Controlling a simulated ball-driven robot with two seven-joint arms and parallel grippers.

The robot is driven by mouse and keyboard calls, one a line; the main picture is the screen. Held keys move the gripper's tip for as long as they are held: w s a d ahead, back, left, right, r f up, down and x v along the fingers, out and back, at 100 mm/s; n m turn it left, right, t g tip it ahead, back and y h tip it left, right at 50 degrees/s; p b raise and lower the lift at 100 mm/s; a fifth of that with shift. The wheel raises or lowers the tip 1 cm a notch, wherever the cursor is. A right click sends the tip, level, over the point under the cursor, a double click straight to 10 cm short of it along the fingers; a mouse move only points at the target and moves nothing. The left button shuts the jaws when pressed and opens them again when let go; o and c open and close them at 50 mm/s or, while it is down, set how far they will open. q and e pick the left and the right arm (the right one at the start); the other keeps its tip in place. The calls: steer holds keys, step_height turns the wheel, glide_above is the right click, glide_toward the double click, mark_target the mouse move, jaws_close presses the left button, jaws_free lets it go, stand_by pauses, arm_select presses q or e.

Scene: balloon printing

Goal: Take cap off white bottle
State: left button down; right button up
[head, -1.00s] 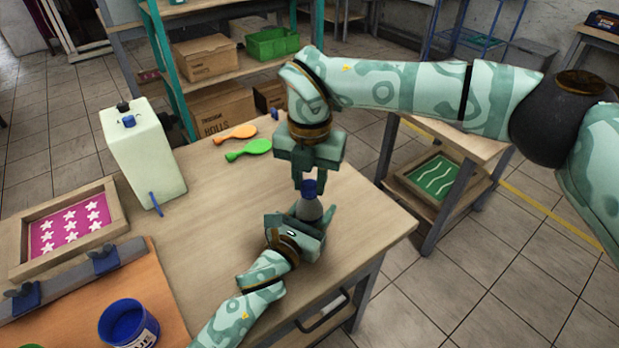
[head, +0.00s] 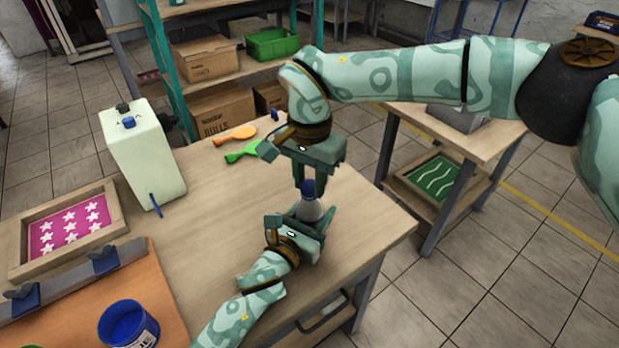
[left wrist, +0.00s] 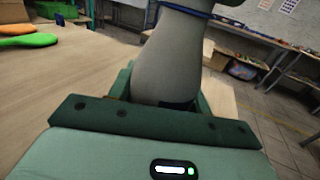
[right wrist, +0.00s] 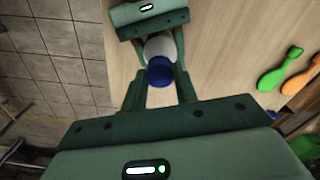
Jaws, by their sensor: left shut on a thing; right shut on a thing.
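The white bottle (head: 309,212) stands upright over the front right part of the table, with its blue cap (head: 308,188) on top. My left gripper (head: 306,222) is shut around the bottle's body from the near side; the bottle's body fills the middle of the left wrist view (left wrist: 168,60). My right gripper (head: 305,188) points down from above and is shut on the blue cap. In the right wrist view the cap (right wrist: 160,71) sits between the right fingertips, with the white bottle (right wrist: 160,47) behind it. The bottle's lower part is hidden by the left gripper.
Orange and green balloons (head: 236,135) lie at the back. A star-print frame (head: 70,228) and a blue tub (head: 128,325) are at the left. A side table (head: 450,140) stands at right.

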mark_target(310, 185)
steer(key=shift+r, duration=0.15)
stand_by(0.6)
steer(key=shift+r, duration=1)
steer(key=shift+r, duration=2)
arm_select(q)
steer(key=c, duration=0.6)
jaws_free()
